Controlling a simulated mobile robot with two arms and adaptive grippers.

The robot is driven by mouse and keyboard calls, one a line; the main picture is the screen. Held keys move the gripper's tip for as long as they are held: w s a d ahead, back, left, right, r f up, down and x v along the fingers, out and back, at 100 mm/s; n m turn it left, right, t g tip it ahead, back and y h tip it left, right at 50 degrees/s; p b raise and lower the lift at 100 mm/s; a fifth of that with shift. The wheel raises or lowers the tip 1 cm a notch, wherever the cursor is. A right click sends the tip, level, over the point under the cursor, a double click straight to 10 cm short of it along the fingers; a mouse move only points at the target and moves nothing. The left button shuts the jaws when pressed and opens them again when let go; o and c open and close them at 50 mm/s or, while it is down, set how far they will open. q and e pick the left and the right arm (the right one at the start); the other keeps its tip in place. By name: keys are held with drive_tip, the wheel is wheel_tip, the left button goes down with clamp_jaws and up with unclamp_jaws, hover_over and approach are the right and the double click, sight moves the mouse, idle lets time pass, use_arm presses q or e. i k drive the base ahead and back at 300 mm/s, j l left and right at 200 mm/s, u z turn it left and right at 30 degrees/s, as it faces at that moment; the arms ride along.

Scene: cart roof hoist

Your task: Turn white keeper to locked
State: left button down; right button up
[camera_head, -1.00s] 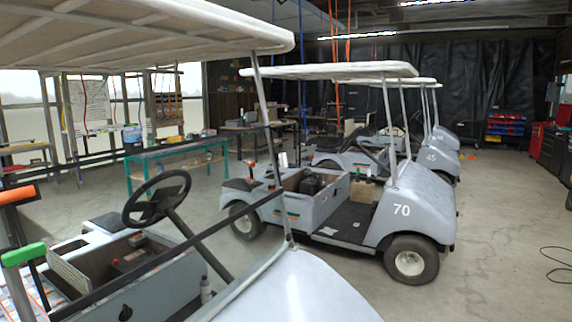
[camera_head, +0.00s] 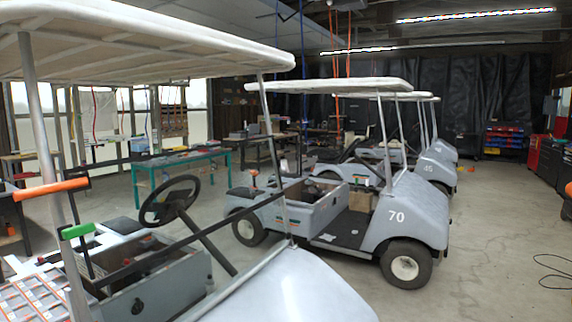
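I cannot make out a white keeper in the head view. The nearest golf cart has a pale roof (camera_head: 150,40) on thin posts, a black steering wheel (camera_head: 170,201) and a grey front body (camera_head: 290,290). At its left, near a roof post (camera_head: 40,125), are an orange handle (camera_head: 50,190) and a green handle (camera_head: 78,231) on dark stems. Whether either is part of a keeper cannot be told. Neither of my grippers is in view.
A grey cart marked 70 (camera_head: 397,217) stands to the right, with more carts behind it. A teal workbench (camera_head: 180,162) is at the back left. A tray of small parts (camera_head: 35,300) is at the lower left. Open concrete floor (camera_head: 480,240) lies at the right.

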sight(284, 163)
drive_tip(key=k+u, duration=0.1)
drive_tip(key=u, duration=1.4)
drive_tip(key=l+u, duration=0.15)
drive_tip(key=l, duration=0.35)
drive_tip(key=l+u, duration=0.2)
drive_tip(key=l, duration=0.35)
drive_tip(key=k+l+u, duration=0.15)
drive_tip(key=l, duration=0.35)
drive_tip(key=l+u, duration=0.2)
drive_tip(key=l, duration=0.3)
